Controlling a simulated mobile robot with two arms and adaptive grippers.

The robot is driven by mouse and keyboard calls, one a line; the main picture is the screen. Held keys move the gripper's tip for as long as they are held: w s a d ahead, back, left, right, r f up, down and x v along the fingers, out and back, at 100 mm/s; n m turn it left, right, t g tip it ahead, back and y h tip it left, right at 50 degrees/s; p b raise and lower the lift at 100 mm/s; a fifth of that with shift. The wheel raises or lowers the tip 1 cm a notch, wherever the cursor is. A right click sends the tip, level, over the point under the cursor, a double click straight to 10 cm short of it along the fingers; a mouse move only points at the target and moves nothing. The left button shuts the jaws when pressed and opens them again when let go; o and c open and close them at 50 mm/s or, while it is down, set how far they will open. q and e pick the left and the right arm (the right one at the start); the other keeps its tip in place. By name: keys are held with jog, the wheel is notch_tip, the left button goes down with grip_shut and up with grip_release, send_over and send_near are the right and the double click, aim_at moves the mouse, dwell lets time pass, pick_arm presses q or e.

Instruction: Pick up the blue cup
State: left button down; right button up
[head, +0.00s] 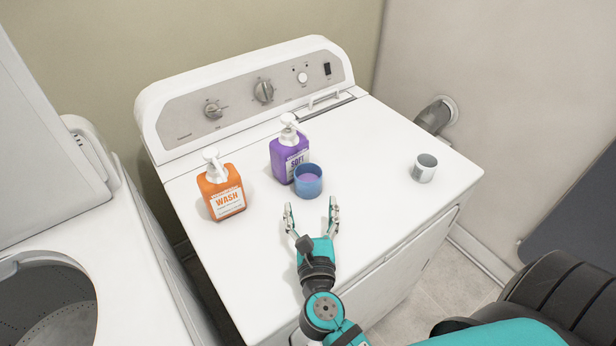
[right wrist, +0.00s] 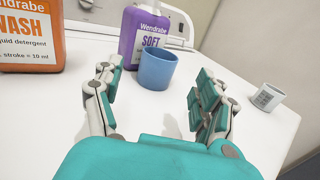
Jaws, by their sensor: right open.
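The blue cup (head: 308,184) stands upright on the white dryer top, just in front of the purple bottle. It also shows in the right wrist view (right wrist: 157,70), ahead of my fingers and roughly between their lines. My right gripper (head: 312,208) is open and empty, with its fingertips a little short of the cup on the near side. Its two fingers show in the right wrist view (right wrist: 152,88), spread wide with bare white surface between them. My left gripper is not in view.
The purple SOFT bottle (head: 288,155) stands right behind the cup. The orange WASH bottle (head: 222,192) stands to the left. A small white-grey cup (head: 424,168) stands to the right, with clear surface between. An open washer (head: 120,270) is at the left.

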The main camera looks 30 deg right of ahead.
aim_at(310, 184)
jog(key=x, duration=0.3)
jog(key=shift+w+d+p, duration=0.2)
jog(key=shift+w+p, duration=0.15)
jog(key=shift+p, duration=0.05)
jog(key=x, duration=0.2)
jog(key=shift+w+d+p, duration=0.25)
jog(key=shift+w+p, duration=0.05)
jog(key=shift+p, duration=0.1)
jog(key=x, duration=0.3)
jog(key=shift+w+d+f+p, duration=0.2)
jog(key=shift+d+f+p, duration=0.05)
jog(key=shift+p, duration=0.15)
jog(key=shift+w+f, duration=0.1)
jog(key=shift+w, duration=0.15)
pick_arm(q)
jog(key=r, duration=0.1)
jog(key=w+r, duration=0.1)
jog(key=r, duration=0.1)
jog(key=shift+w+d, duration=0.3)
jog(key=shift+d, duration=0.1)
pick_arm(e)
jog(key=shift+s, duration=0.1)
jog(key=shift+c, duration=0.4)
jog(key=c, duration=0.7)
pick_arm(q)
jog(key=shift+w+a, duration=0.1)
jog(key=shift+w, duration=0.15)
pick_arm(e)
jog(key=shift+c, duration=0.6)
